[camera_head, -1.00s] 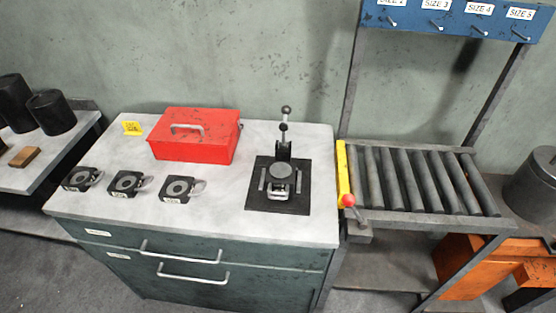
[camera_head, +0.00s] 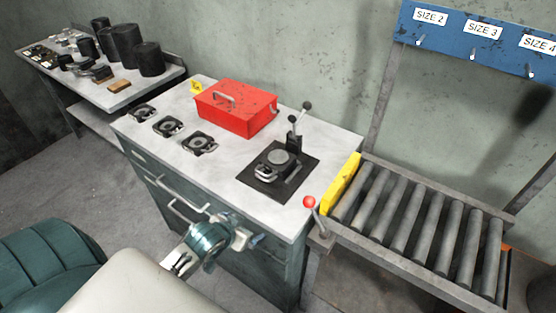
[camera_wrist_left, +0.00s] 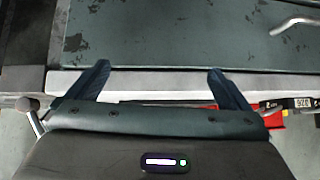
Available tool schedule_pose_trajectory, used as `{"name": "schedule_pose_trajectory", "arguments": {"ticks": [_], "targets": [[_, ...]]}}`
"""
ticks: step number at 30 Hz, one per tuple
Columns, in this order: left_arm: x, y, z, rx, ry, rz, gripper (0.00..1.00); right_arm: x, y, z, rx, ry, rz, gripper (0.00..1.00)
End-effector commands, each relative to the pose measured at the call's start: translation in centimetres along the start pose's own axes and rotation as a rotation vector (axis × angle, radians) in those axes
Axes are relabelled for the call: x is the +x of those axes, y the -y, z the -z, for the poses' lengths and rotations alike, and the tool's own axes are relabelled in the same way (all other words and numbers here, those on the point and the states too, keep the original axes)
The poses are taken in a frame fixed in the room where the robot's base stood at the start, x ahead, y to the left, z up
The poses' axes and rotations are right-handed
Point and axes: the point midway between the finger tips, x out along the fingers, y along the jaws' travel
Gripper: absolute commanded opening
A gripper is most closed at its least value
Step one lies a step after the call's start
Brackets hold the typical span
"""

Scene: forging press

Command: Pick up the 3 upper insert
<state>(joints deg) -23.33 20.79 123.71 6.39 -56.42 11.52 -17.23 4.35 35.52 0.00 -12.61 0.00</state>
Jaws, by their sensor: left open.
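Three dark inserts with ring-shaped tops and metal handles lie in a row on the pale worktop: a left one (camera_head: 143,112), a middle one (camera_head: 168,127) and a right one (camera_head: 199,145). I cannot read which is number 3. Part of a dark insert with a label (camera_wrist_left: 300,103) shows at the right edge of the left wrist view. My left gripper (camera_head: 243,238) is in front of the cabinet, apart from the inserts. In the left wrist view its fingers (camera_wrist_left: 160,85) are spread and empty. My right gripper is out of view.
A red box (camera_head: 236,108) stands behind the inserts. A small press (camera_head: 279,162) with a lever stands on a black plate at right. A roller conveyor (camera_head: 410,225) adjoins the bench, with a red-knobbed lever (camera_head: 309,202) at its corner. Drawer handles stick out below the worktop.

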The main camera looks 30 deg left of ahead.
Motion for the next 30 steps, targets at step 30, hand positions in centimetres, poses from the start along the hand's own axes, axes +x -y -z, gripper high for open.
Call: {"name": "schedule_pose_trajectory", "arguments": {"ticks": [30], "targets": [[3.4,3.8,16.1,-0.04,-0.422,-0.098,1.0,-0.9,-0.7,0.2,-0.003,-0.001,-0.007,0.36]]}}
